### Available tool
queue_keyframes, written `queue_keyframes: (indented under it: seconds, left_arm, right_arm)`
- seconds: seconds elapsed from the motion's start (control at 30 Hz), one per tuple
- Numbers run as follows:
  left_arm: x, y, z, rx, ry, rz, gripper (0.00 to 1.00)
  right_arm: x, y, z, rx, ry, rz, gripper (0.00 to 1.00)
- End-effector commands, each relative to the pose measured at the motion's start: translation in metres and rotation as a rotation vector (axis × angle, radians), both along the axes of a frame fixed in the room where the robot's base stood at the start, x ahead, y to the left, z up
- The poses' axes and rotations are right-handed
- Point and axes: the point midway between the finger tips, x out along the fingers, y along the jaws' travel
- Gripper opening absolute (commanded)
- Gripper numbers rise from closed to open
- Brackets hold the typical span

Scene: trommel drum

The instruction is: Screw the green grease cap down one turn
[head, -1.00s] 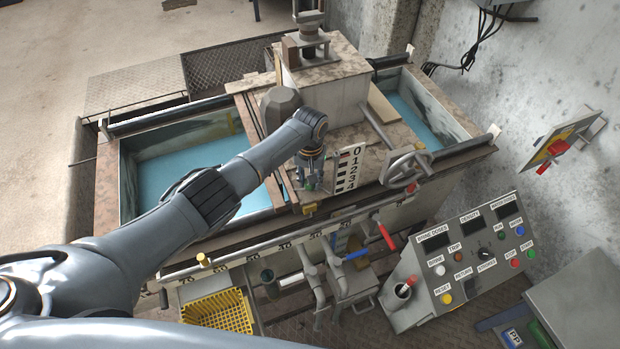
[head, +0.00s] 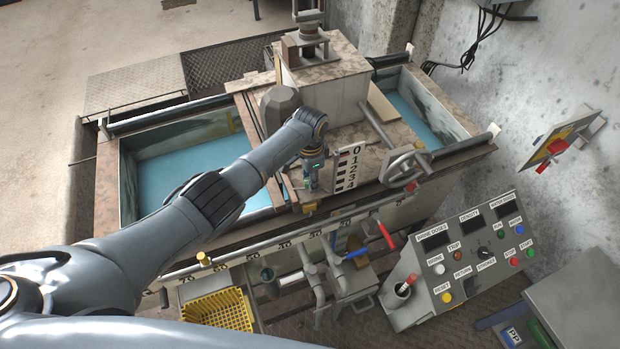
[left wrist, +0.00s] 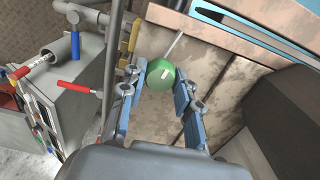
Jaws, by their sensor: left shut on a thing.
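The green grease cap (left wrist: 161,74) shows in the left wrist view as a round green knob with a pale mark on top. It sits between the blue-padded fingers of my left gripper (left wrist: 158,92), which is shut on it. In the head view my left gripper (head: 311,184) points down at the front of the machine deck, just left of the numbered scale plate (head: 349,168). There the cap is mostly hidden by the gripper. My right gripper is in neither view.
A grey handwheel (head: 405,169) stands right of the scale plate. Water-filled troughs lie left (head: 125,180) and right (head: 470,137). A red-handled valve lever (head: 386,236), a blue-handled one (head: 356,254) and a control panel (head: 460,255) are in front.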

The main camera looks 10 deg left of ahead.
Motion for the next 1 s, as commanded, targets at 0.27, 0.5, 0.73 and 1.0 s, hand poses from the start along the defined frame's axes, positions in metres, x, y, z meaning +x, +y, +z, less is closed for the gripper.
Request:
queue_keyframes:
  seconds: [0.27, 0.5, 0.73, 1.0]
  left_arm:
    - [0.0004, -0.0002, 0.0005, -0.001, -0.001, -0.263, 0.00]
    - [0.0003, -0.0002, 0.0005, -0.001, -0.001, -0.491, 0.00]
    - [0.0005, -0.0003, 0.0006, -0.001, -0.003, -0.710, 0.00]
    - [0.0005, -0.0005, 0.0006, -0.001, -0.003, -0.966, 0.00]
  right_arm:
    - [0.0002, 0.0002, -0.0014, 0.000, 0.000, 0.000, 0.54]
    - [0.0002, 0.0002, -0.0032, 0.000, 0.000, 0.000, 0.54]
    - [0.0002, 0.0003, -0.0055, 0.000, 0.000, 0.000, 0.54]
    - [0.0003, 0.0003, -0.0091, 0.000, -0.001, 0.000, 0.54]
